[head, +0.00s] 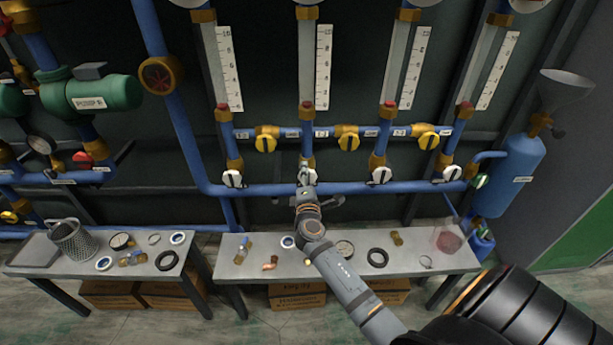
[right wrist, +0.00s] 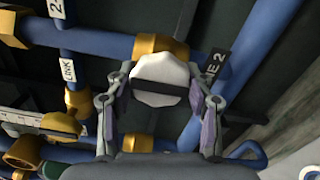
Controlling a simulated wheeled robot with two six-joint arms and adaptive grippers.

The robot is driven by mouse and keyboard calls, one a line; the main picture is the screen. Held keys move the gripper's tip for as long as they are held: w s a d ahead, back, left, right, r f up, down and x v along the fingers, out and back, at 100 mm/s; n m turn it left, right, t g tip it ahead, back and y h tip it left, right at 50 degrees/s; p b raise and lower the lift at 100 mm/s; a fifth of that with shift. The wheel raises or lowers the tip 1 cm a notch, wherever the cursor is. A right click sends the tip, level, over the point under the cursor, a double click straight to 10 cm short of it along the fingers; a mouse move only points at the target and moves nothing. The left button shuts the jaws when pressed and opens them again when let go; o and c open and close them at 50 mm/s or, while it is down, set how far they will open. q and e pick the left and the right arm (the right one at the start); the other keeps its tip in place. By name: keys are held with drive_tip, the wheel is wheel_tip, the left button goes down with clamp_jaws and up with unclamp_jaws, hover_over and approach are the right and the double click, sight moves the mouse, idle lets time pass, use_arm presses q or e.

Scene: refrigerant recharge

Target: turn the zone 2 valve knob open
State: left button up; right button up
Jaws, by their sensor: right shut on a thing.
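The zone 2 valve knob is a white, faceted knob (right wrist: 158,76) with a dark band across it. It sits on a brass valve body (right wrist: 160,46) in the right wrist view, beside a label ending in "NE 2" (right wrist: 216,66). My right gripper (right wrist: 158,92) has a finger on each side of the knob and is shut on it. In the head view my right gripper (head: 307,176) is at the valve below the second sight tube from the left, and mostly covers the knob. My left gripper is not in view.
Similar white knobs sit to the left (head: 232,179) and right (head: 380,176) along the blue pipe. Yellow knobs (head: 265,143) are on the pipe above. Below is a bench (head: 225,268) with loose fittings and rings. A blue cylinder (head: 518,175) stands at right.

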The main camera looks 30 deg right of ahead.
drive_tip(key=shift+f, duration=0.1)
drive_tip(key=o, duration=1.2)
drive_tip(key=shift+s, duration=0.1)
drive_tip(key=v, duration=1.2)
